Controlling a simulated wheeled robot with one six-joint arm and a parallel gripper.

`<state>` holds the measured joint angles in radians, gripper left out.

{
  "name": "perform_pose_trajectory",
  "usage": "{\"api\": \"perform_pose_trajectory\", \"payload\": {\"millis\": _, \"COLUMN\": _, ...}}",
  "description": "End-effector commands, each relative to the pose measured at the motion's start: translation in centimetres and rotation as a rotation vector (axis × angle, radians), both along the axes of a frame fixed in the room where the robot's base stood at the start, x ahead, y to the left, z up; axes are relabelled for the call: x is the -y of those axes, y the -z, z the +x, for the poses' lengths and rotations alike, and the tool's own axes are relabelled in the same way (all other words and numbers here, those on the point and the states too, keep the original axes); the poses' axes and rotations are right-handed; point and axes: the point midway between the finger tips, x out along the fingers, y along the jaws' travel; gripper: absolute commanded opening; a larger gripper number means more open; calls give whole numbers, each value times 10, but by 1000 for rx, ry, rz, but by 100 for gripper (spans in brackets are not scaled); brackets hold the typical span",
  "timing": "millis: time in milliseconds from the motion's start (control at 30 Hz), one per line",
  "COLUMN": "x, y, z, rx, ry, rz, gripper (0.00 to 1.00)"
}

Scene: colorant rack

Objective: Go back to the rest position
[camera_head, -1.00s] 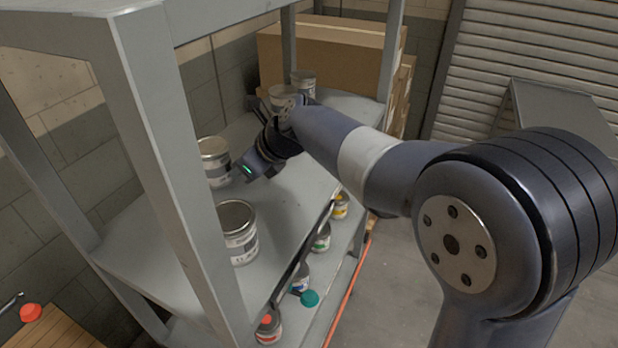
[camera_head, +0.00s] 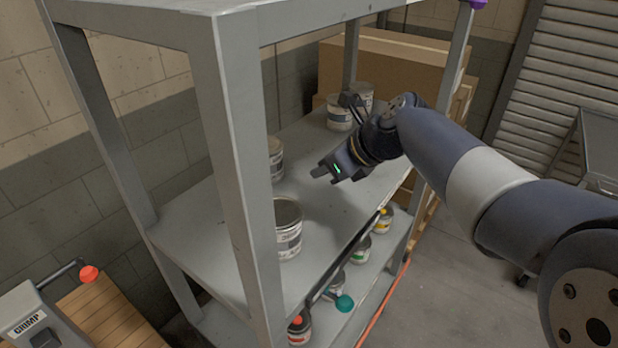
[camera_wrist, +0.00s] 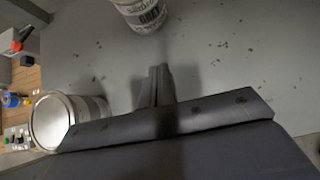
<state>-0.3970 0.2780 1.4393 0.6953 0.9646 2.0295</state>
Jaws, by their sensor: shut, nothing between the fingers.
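My gripper (camera_head: 322,174) hangs over the rack's middle shelf (camera_head: 215,240) in the head view, shut and empty. Its closed fingers also show in the wrist view (camera_wrist: 159,72), with bare grey shelf around the tips. A grey-lidded can (camera_head: 287,232) stands at the front of that shelf, and another can (camera_head: 276,160) stands behind the rack post, left of my gripper. Two more cans (camera_head: 339,113) stand at the back, partly behind my wrist. The wrist view shows one can (camera_wrist: 143,14) at the top and another (camera_wrist: 70,118) at the left, both apart from the fingers.
Rack posts (camera_head: 238,170) stand close to the left of my arm. Small cans with coloured lids, such as a yellow one (camera_head: 382,220), line the lower shelf. A crimp machine (camera_head: 32,322) stands lower left, and cardboard boxes (camera_head: 395,65) behind. Open floor (camera_head: 450,265) lies right.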

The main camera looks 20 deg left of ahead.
Motion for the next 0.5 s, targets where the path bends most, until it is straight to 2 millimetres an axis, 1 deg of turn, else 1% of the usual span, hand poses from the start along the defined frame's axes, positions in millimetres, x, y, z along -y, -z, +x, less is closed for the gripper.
{"api": "perform_pose_trajectory", "payload": {"millis": 33, "x": 8, "y": -8, "z": -2, "rx": 5, "ry": 3, "rz": 1, "gripper": 0}}
{"api": "perform_pose_trajectory", "payload": {"millis": 100, "x": 16, "y": -16, "z": -5, "rx": 4, "ry": 3, "rz": 2, "gripper": 0}}
{"api": "perform_pose_trajectory", "payload": {"millis": 200, "x": 24, "y": -26, "z": -8, "rx": 2, "ry": 1, "rz": 1, "gripper": 0}}
{"api": "perform_pose_trajectory", "payload": {"millis": 333, "x": 30, "y": -32, "z": -10, "rx": 1, "ry": 1, "rz": 1, "gripper": 0}}
{"api": "perform_pose_trajectory", "payload": {"millis": 500, "x": 31, "y": -33, "z": -11, "rx": 0, "ry": 0, "rz": 1, "gripper": 0}}
